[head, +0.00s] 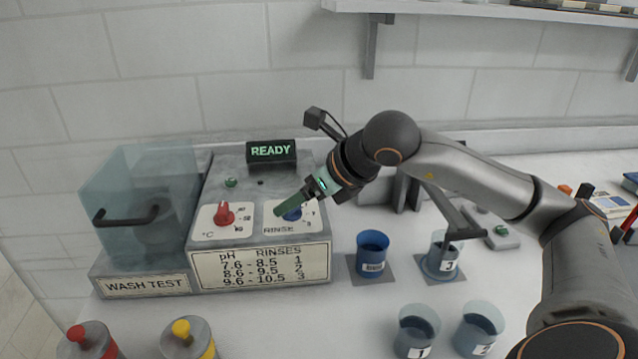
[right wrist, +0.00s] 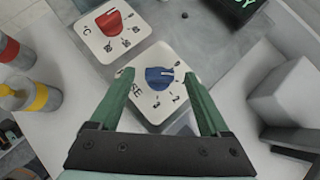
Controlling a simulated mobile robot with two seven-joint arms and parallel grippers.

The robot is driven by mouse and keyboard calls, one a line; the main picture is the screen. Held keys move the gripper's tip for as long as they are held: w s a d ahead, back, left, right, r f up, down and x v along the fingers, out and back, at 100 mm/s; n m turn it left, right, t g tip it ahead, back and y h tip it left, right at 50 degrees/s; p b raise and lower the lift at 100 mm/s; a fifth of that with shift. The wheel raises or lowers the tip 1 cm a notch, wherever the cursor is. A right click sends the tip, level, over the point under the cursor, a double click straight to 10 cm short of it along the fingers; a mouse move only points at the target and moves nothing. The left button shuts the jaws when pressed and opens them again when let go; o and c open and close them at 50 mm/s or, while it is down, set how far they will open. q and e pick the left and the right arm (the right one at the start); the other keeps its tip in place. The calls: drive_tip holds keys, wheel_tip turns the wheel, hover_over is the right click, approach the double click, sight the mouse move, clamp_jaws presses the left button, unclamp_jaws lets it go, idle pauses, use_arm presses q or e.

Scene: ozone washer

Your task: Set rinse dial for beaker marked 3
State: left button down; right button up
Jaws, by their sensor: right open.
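The blue rinse dial (head: 293,215) sits on a white plate on the washer's sloped panel, partly hidden by my right gripper in the head view. My right gripper (head: 287,208) is open at the dial. In the right wrist view, the blue dial (right wrist: 159,78) lies between the open fingers (right wrist: 158,84), and I see no grip on it. I cannot tell which number its pointer is on. The beaker marked 3 (head: 441,264) stands on a grey pad with a probe in it. The rinse chart (head: 262,267) pairs pH 7.6-8.5 with 1, 8.6-9.5 with 2, 9.6-10.5 with 3.
A red °C dial (head: 224,214) is left of the rinse dial. A display (head: 271,151) reads READY.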

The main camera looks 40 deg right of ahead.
drive_tip(key=b+v, duration=0.1)
drive_tip(key=v, duration=1)
drive_tip(key=shift+a, duration=0.1)
